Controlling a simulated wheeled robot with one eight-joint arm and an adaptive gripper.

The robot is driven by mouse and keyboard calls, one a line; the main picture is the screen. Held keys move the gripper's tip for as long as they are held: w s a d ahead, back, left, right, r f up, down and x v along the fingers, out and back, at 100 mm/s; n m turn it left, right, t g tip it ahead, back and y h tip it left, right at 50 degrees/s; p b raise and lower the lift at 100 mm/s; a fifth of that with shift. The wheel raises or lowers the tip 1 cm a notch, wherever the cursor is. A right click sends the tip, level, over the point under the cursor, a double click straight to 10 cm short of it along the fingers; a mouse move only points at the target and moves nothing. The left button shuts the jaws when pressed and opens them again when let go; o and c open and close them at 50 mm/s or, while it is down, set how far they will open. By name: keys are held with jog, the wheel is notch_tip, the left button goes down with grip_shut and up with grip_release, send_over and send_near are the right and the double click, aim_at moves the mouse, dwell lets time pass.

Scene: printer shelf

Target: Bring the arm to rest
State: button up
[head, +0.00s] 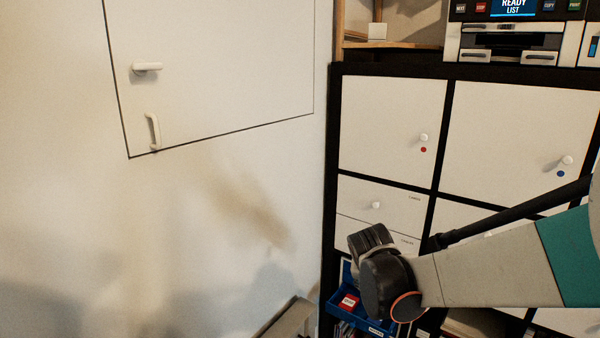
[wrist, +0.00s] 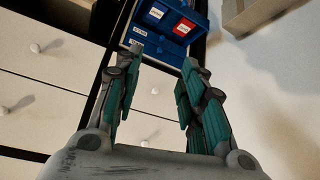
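My arm comes in from the right edge of the head view. Its grey and teal link ends at a dark joint in front of the lower shelf. I cannot make out the fingers in the head view. In the wrist view my gripper (wrist: 162,58) has its two grey and teal fingers apart, with nothing between them. Beyond the fingertips is a blue drawer bin (wrist: 160,44) with a red box (wrist: 186,27) and a blue box (wrist: 155,13) in it. I see no contact with the bin.
A dark-framed shelf (head: 333,190) with white doors stands on the right, with a printer (head: 510,41) on top. The blue bin (head: 375,322) shows low, partly behind my arm. A white wall panel (head: 220,60) with two handles is at left.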

jog(key=s+d+r+n+y, duration=0.1)
jog(key=s+r, duration=0.2)
jog(key=s, duration=1)
jog(key=s+r+n+y, duration=0.1)
jog(key=s+r, duration=0.3)
jog(key=s, duration=1)
jog(key=shift+d+r+n+t+y, duration=0.2)
jog(key=shift+d+n+t+y, duration=0.15)
jog(key=shift+n, duration=0.45)
